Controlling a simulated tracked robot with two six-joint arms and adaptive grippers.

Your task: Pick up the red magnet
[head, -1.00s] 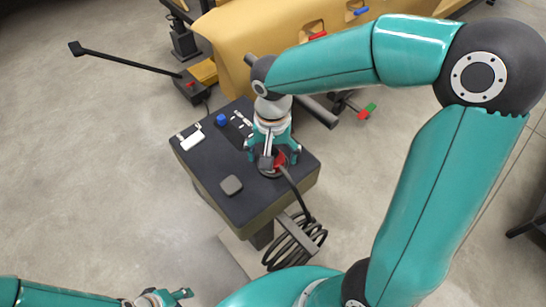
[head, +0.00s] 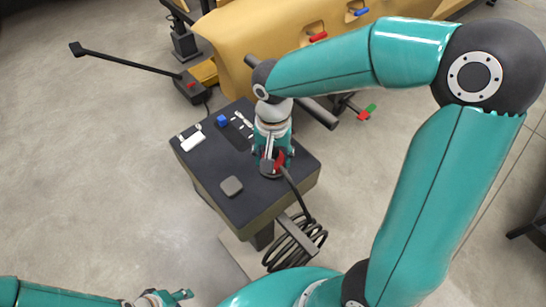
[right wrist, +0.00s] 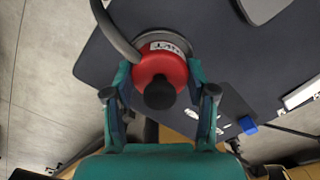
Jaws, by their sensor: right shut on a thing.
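The red magnet (right wrist: 160,66) has a black knob on top, a small white label and a thick grey cable. In the head view the red magnet (head: 279,161) sits at the right part of the dark box top, partly hidden by my right gripper. My right gripper (head: 272,160) points down over it. In the right wrist view my right gripper (right wrist: 162,78) has a finger on each side of the red body, shut on it. A grey round base shows behind the magnet. My left gripper (head: 178,298) is at the bottom edge, its fingers too small and cut off to judge.
The dark box (head: 205,165) carries a grey pad (head: 231,186), a blue block (head: 222,121) and white labels. A coiled black cable (head: 295,243) hangs at its front. A yellow padded bench (head: 235,45) stands behind.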

